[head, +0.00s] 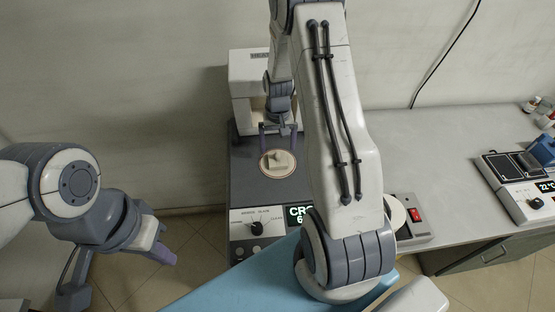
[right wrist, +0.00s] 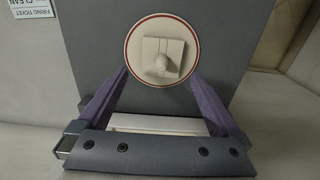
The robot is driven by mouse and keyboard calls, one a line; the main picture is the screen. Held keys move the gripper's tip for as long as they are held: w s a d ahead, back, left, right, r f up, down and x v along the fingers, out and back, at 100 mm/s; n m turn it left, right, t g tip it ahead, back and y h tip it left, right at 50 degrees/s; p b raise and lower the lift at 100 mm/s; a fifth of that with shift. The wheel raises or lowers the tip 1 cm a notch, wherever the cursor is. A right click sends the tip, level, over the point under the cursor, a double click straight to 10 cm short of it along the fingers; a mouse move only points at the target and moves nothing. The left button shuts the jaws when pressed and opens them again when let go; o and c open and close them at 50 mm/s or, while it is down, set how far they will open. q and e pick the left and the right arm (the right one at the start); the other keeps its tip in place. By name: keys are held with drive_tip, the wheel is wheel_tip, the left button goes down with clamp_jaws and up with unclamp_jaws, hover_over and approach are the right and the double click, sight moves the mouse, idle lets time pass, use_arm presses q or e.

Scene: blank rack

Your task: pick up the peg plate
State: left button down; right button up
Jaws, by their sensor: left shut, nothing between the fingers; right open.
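The peg plate (head: 279,160) is a small cream square plate with a rounded peg on top. It lies on a round cream pad with a red rim on a dark grey surface. The right wrist view shows it (right wrist: 152,60) just beyond the fingers. My right gripper (head: 279,128) is open and empty, its purple fingers pointing toward the plate from the far side. In the right wrist view the fingertips (right wrist: 158,75) lie at either side of the pad's near edge; I cannot tell their height. My left gripper (head: 165,256) is shut and empty at the lower left, away from the plate.
A white machine (head: 247,88) stands behind the plate. A control panel with knob and display (head: 256,228) is at the near side. A grey bench (head: 440,150) extends right, with a device (head: 525,195) and a red switch box (head: 415,215). My right arm hides part of the middle.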

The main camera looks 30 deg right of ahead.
sight(277, 155)
drive_tip(key=shift+s+a+f+p, duration=0.1)
drive_tip(key=shift+f+p, duration=0.2)
drive_tip(key=shift+f, duration=0.15)
wheel_tip(277, 155, down, 3)
drive_tip(key=shift+f+p, duration=0.2)
drive_tip(key=shift+p, duration=0.4)
drive_tip(key=shift+f, duration=0.4)
drive_tip(key=c, duration=1.3)
drive_tip(key=shift+c, duration=0.2)
drive_tip(key=shift+r, duration=0.2)
